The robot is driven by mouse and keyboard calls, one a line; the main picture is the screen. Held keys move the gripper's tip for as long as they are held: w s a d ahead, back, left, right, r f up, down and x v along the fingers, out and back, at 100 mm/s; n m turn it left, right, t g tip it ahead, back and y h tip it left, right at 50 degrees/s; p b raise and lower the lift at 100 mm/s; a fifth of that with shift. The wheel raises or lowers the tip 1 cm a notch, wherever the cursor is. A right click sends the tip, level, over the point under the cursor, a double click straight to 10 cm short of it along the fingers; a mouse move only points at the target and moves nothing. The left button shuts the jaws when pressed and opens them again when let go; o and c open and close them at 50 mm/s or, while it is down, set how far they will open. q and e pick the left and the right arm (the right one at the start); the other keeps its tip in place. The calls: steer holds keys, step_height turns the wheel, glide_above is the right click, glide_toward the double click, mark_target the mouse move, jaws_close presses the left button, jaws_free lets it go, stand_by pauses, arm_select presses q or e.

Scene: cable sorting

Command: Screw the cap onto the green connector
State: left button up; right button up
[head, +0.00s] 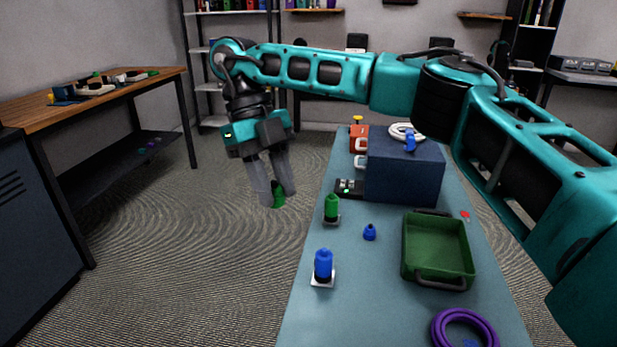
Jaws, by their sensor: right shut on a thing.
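My right gripper (276,195) reaches in from the right and hangs fingers down, left of the table's edge, over the floor. It is shut on a small green cap (278,197), partly hidden between its fingers. The green connector (331,207) stands upright on a small pale base on the table, to the right of the gripper. The cap and the green connector are apart. My left gripper is not in view.
A blue connector (323,265) stands upright nearer on the table (300,320). A small blue cap (369,232), a green tray (410,282) and a purple cable coil (438,328) lie to the right. A dark blue box (400,178) and a black device (345,187) stand behind.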

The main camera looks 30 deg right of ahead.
steer(key=s+a+n+t, duration=0.3)
steer(key=a+n, duration=0.3)
steer(key=n, duration=0.9)
steer(key=s+a+n+t, duration=0.4)
steer(key=a+n+t, duration=0.1)
steer(key=n, duration=0.9)
steer(key=shift+a+n+t, duration=0.3)
steer(key=shift+a+n, duration=0.1)
steer(key=shift+a, duration=0.35)
steer(key=shift+s+f, duration=0.1)
